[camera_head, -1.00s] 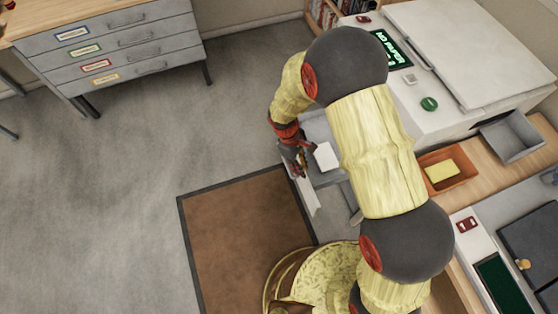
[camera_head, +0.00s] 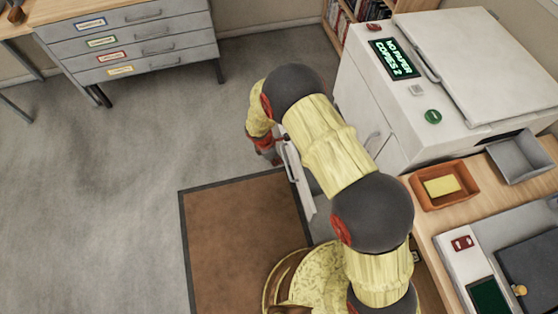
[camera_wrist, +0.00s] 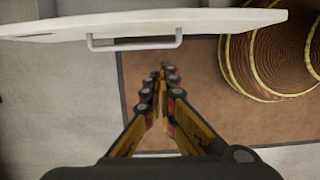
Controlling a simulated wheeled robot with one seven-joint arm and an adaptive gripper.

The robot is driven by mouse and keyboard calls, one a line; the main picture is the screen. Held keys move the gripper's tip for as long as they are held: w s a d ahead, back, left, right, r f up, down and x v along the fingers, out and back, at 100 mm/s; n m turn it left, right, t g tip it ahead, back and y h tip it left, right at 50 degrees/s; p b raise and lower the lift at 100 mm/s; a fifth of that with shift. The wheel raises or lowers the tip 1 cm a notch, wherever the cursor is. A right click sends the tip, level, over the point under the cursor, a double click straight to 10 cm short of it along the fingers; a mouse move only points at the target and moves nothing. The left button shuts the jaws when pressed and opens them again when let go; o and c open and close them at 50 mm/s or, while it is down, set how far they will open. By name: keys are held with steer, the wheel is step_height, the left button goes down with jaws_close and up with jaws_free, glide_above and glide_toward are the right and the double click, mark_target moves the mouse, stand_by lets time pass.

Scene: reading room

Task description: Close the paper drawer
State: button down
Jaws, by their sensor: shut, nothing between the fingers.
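The paper drawer (camera_head: 299,184) stands pulled out from the copier (camera_head: 375,112), its pale front panel facing left. In the wrist view, the drawer front (camera_wrist: 215,20) crosses the top, with its grey bar handle (camera_wrist: 135,46) below the panel's edge. My gripper (camera_head: 275,158) is just left of the drawer front in the head view. In the wrist view, my gripper (camera_wrist: 162,68) is shut and empty, its fingertips pointing towards the drawer front and apart from the handle. My arm hides most of the drawer's inside.
The copier's screen (camera_head: 395,58) reads "NO PAPER COPIES 2". An orange tray (camera_head: 420,198) with a yellow block and a grey tray (camera_head: 518,160) are on the counter. A brown mat (camera_head: 240,245) lies on the floor. A drawer cabinet (camera_head: 135,45) stands at the back left; open floor lies between.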

steer(key=shift+w+d+f+b, duration=0.25)
steer(key=shift+d+f+b, duration=0.35)
steer(key=shift+d+f, duration=0.45)
steer(key=shift+w+d+f+b, duration=0.3)
steer(key=shift+d+f+b, duration=0.45)
steer(key=shift+f, duration=0.5)
steer(key=shift+w+d+f+b, duration=0.25)
steer(key=shift+d+f+b, duration=0.25)
steer(key=shift+d+f, duration=0.6)
steer(key=w+d+p, duration=0.2)
steer(key=w+d, duration=0.1)
steer(key=d, duration=0.9)
steer(key=w+d+p, duration=0.2)
steer(key=w+d, duration=0.2)
steer(key=d, duration=0.7)
steer(key=shift+d, duration=0.4)
steer(key=shift+f, duration=0.1)
